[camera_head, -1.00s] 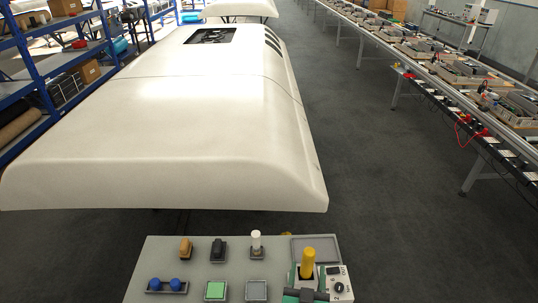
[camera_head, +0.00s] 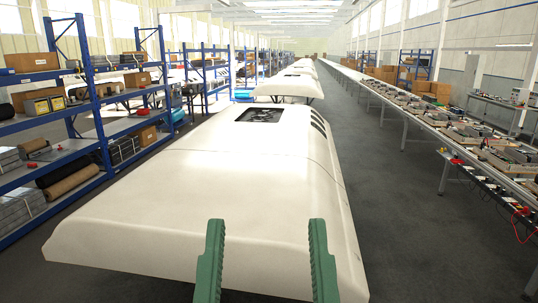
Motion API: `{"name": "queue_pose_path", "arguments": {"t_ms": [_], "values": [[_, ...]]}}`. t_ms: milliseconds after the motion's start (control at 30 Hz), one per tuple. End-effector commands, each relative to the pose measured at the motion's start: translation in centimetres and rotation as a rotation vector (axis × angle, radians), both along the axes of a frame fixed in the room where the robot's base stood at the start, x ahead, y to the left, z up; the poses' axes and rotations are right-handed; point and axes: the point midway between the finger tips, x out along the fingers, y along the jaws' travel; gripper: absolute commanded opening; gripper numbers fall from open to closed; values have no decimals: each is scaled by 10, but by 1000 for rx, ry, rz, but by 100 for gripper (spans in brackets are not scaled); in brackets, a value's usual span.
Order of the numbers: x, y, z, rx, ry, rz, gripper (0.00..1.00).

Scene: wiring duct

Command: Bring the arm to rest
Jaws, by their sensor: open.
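My gripper (camera_head: 266,262) shows at the bottom middle of the head view. Its two green ribbed fingers point up and stand wide apart, with nothing between them. Behind the fingers lies a large white shell (camera_head: 190,205), long and smooth, with a dark square opening (camera_head: 262,115) near its far end. I cannot tell how far the fingers are from the shell. The rest of my arm is below the picture.
Blue shelving (camera_head: 75,130) with boxes and rolls lines the left. A long bench (camera_head: 450,135) loaded with parts runs down the right. Bare dark floor (camera_head: 400,220) lies between shell and bench. More white shells (camera_head: 285,86) stand farther back.

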Motion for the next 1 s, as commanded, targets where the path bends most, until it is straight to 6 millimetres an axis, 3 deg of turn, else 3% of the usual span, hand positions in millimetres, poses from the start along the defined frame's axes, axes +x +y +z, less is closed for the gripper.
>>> {"name": "queue_pose_path", "arguments": {"t_ms": [33,200,333,467,1000], "values": [[0,0,48,2,-1,3,58],[0,1,121,8,0,9,58],[1,2,161,11,1,14,58],[1,2,175,13,2,16,58],[1,2,171,14,2,16,58]]}}
